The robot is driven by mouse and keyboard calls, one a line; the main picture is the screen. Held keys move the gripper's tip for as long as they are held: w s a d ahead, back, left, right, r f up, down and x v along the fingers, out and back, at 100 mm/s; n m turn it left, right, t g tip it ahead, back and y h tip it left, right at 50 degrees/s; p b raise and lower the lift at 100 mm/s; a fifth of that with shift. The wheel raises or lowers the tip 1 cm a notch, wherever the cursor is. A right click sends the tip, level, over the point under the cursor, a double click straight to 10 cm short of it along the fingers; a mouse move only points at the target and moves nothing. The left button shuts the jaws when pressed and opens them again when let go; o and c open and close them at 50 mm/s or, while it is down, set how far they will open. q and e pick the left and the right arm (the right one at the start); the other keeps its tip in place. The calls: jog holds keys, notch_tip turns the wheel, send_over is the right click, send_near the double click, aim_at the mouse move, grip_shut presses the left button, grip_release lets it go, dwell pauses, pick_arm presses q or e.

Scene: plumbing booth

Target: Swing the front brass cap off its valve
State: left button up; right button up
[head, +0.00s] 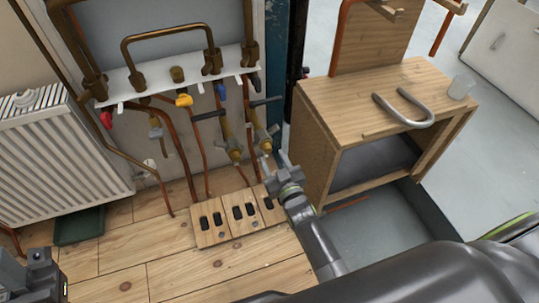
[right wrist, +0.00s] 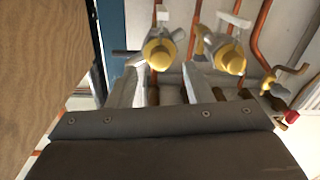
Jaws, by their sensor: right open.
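Two brass valves hang on the wall piping: one (head: 265,138) nearer the cabinet and one (head: 234,150) to its left, each with a dark lever. In the right wrist view, the round yellow brass caps show end-on: one cap (right wrist: 160,53) lies ahead of the gap between my fingers, the other cap (right wrist: 230,59) beyond the right finger. My right gripper (head: 275,160) is open and empty, just below the valve nearer the cabinet; it also shows in the right wrist view (right wrist: 165,78). I cannot tell whether a fingertip touches the valve. My left gripper (head: 36,262) is partly cut off at bottom left.
A white radiator (head: 60,155) is at left. Slotted wooden blocks (head: 238,218) lie below the valves. Copper pipes run down the wall.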

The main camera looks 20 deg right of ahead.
aim_at(269, 151)
jog(key=shift+w+a+b, duration=0.15)
jog(key=shift+w+b, duration=0.6)
jog(key=shift+w, duration=1.2)
jog(key=shift+c, duration=0.4)
grip_shut()
